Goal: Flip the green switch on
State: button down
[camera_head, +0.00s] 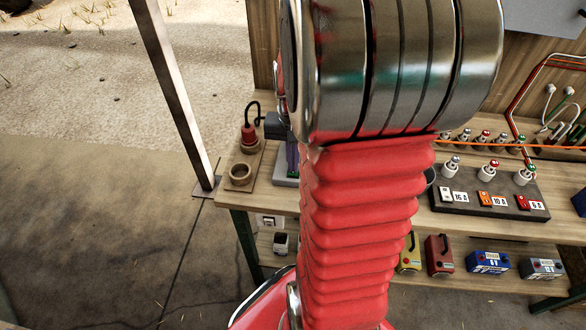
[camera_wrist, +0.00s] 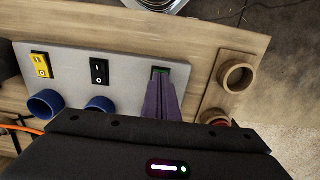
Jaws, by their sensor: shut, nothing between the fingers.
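The green switch (camera_wrist: 160,70) is at the right end of a light grey panel (camera_wrist: 70,65) in the wrist view. My gripper (camera_wrist: 161,84) is shut, its purple fingers together with nothing between them. Their tips are right at the green switch and cover its lower part. I cannot tell whether they touch it or which way its rocker is tipped. A black switch (camera_wrist: 99,72) and a yellow switch (camera_wrist: 41,66) sit further left on the panel. In the head view my red arm hides most of the panel and the switch.
Blue rings (camera_wrist: 45,103) stand below the yellow and black switches. A wooden holder (camera_wrist: 225,95) with a round socket is right of the panel. In the head view a dark board (camera_head: 480,203) with numbered switches lies right of my arm, and boxes (camera_head: 488,262) fill the lower shelf.

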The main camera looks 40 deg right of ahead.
jog(key=shift+f, duration=0.7)
dwell(1.0)
notch_tip(320, 180, up, 7)
dwell(1.1)
dwell(0.6)
jog(key=shift+f, duration=0.2)
jog(key=s+a+r+n+t, duration=0.1)
jog(key=a+r+n+t, duration=0.1)
jog(key=a, duration=0.5)
jog(key=s+a+r+n+t, duration=0.1)
jog(key=a+r+n, duration=0.4)
jog(key=a, duration=0.3)
jog(key=s+a+r+n+t, duration=0.2)
jog(key=a+r+n, duration=0.1)
jog(key=a, duration=0.5)
jog(key=shift+a+r+t, duration=0.25)
jog(key=shift+r+t, duration=0.05)
jog(key=shift+r, duration=0.05)
jog(key=shift+d, duration=0.1)
